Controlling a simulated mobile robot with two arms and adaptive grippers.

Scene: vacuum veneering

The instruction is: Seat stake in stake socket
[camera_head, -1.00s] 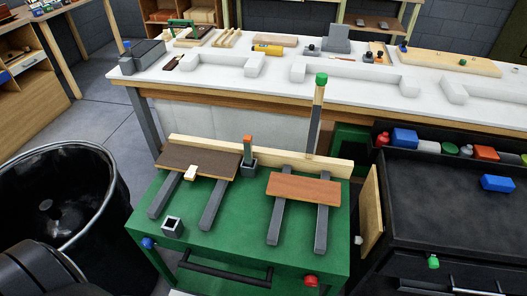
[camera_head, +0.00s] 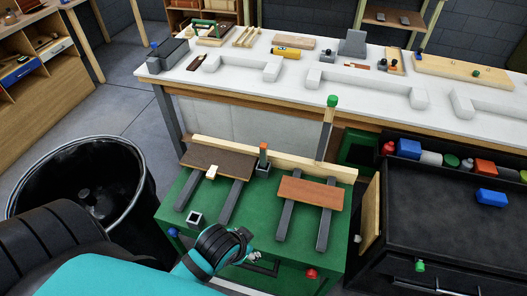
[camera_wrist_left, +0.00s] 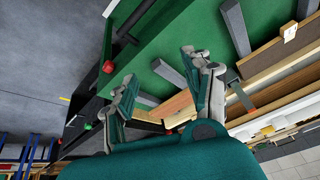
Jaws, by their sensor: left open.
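A short orange-topped stake (camera_head: 263,150) stands upright in a grey square socket (camera_head: 262,169) at the back of the green cart. A taller wooden stake with a green top (camera_head: 328,128) stands upright at the cart's back right. An empty grey square socket (camera_head: 195,219) sits at the cart's front left; I cannot tell which pair the task names. My left gripper (camera_head: 248,256) is near the cart's front edge, apart from both stakes. In the left wrist view its fingers (camera_wrist_left: 162,88) are spread and empty. My right gripper is not in view.
The green cart (camera_head: 265,215) carries a dark brown board (camera_head: 225,165) with a pale block (camera_head: 211,172), and a reddish board (camera_head: 311,192), both across grey bars. A black bin (camera_head: 80,190) stands left, a black tool cart (camera_head: 450,220) right, and a white-topped workbench (camera_head: 290,85) behind.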

